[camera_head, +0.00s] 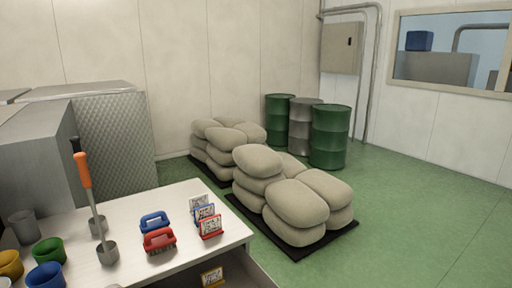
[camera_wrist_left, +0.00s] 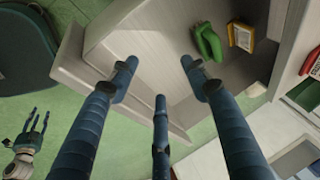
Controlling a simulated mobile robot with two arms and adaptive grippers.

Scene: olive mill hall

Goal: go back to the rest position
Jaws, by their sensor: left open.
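My left gripper (camera_wrist_left: 159,76) shows in the left wrist view. Its three dark blue fingers are spread apart with nothing between them. Beyond the fingertips is a pale grey piece of furniture (camera_wrist_left: 145,35) with an open compartment. My right gripper (camera_wrist_left: 36,122) seems to be the small hand with thin blue fingers at the lower left of that view; its fingers stand apart and hold nothing visible. Neither gripper shows in the head view.
A white table (camera_head: 180,204) holds a red brush (camera_head: 159,240), a blue brush (camera_head: 154,220), long-handled tools, cups and cards. A green item (camera_wrist_left: 207,41) and a yellow-framed card (camera_wrist_left: 241,36) lie in the compartment. Sacks (camera_head: 296,208) and drums (camera_head: 329,137) stand behind; green floor (camera_head: 420,215) is clear at right.

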